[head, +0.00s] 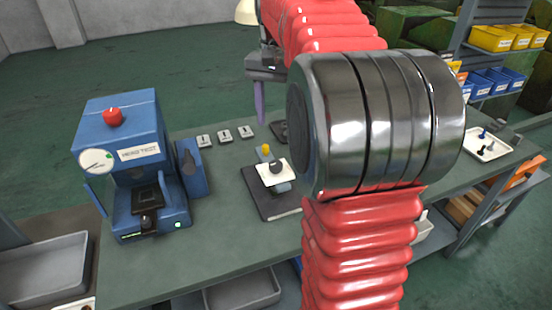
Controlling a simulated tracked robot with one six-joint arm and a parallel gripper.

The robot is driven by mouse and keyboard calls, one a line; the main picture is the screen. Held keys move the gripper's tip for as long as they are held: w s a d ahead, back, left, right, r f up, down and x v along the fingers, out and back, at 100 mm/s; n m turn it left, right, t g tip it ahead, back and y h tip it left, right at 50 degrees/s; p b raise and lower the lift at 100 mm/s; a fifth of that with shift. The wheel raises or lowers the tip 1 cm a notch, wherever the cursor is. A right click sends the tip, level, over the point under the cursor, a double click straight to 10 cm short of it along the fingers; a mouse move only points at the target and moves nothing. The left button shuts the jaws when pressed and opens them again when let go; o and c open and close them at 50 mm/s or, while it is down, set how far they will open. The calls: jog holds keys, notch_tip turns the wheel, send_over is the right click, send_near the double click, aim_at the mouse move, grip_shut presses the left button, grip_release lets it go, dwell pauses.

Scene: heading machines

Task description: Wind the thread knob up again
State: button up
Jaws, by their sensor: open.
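No knob carries a thread label that I can read. A blue bench machine (128,165) marked "HEAD TEST" stands at the left, with a red knob (113,116) on top, a round dial and a black lever at its right. A small fixture (273,202) stands at mid bench on a dark base. It has a white plate, a yellow-topped pin (266,150) and a black knob (278,166). My gripper (261,112) is open, pointing down behind and above the fixture. One purplish finger shows; my arm's big joint hides much of the rest.
Several small white labelled tiles (225,134) lie along the bench's back edge. A white tray (487,147) with small parts sits at the far right. Shelves with yellow bins (492,38) and blue bins stand behind. The bench (226,238) is clear between machine and fixture.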

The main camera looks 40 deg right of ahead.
aim_at(276, 164)
jog(key=shift+f, duration=0.15)
notch_tip(276, 164, down, 14)
jog(key=shift+r, duration=0.25)
dwell(0.4)
jog(key=shift+c, duration=0.3)
jog(key=c, duration=1)
